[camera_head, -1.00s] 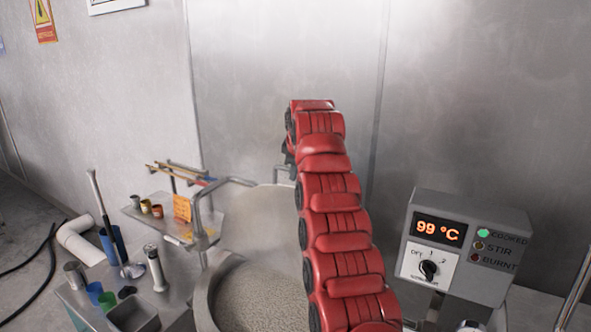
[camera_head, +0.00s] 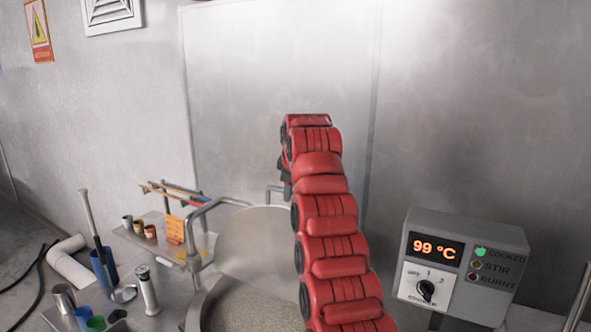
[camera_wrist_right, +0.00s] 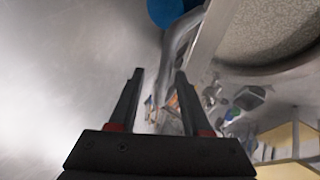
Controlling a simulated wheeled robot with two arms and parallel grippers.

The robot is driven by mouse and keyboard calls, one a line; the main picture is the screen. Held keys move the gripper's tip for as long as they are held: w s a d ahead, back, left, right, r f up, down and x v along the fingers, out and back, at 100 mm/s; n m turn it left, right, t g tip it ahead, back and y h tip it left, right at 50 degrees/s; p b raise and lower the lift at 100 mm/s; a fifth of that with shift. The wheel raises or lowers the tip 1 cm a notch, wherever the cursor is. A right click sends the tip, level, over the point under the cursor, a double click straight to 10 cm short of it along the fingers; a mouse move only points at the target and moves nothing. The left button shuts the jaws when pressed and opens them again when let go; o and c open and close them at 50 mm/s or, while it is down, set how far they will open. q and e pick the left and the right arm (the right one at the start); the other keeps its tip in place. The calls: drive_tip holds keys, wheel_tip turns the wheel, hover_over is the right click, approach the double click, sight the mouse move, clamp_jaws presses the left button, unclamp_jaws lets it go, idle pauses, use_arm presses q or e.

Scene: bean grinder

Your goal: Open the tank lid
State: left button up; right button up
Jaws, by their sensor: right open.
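The tank (camera_head: 190,318) is a round metal vessel at the lower middle of the head view, with grainy beans (camera_head: 250,305) visible inside. Its lid (camera_head: 250,240) is a grey disc raised at a steep tilt at the tank's back. A thin metal handle (camera_head: 275,188) shows at the lid's top edge. My right gripper (camera_wrist_right: 159,72) is open. In the head view its dark part is near the handle, mostly hidden by my red arm. In the wrist view a blurred grey metal bar (camera_wrist_right: 178,48) passes close to the fingertips; I cannot tell whether they touch. My left gripper is not in view.
A control box (camera_head: 455,260) reading 99 °C stands right of the tank, with its green light lit. A bent pipe frame (camera_head: 205,215) rises at the tank's left. A small shelf (camera_head: 150,240) with cups and a counter with tools are further left. A metal wall stands behind.

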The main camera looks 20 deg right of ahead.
drive_tip(key=p+v, duration=0.8)
drive_tip(key=v, duration=0.7)
drive_tip(key=shift+w, duration=0.1)
